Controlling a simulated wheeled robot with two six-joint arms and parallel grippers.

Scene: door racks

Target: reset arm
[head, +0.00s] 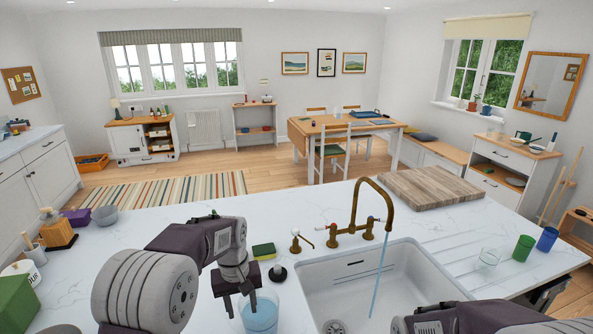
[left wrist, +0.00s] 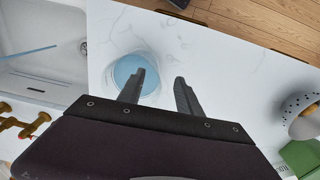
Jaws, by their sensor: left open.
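My left gripper (head: 241,302) is open over the white marble counter, left of the sink. A clear glass of blue liquid (head: 261,316) stands upright on the counter beside its fingers. In the left wrist view, my left gripper (left wrist: 160,76) has its two fingers apart with bare counter between them. The glass (left wrist: 126,72) shows there next to the left finger, which overlaps its edge; I cannot tell whether they touch. Part of my right arm shows at the bottom right of the head view; its gripper is out of sight.
Water runs from the brass tap (head: 384,207) into the white sink (head: 400,283). A sponge (head: 264,251) and a black stopper (head: 278,273) lie near my left gripper. Right of the sink are a clear glass (head: 489,258), a green cup (head: 523,248) and a blue cup (head: 547,239).

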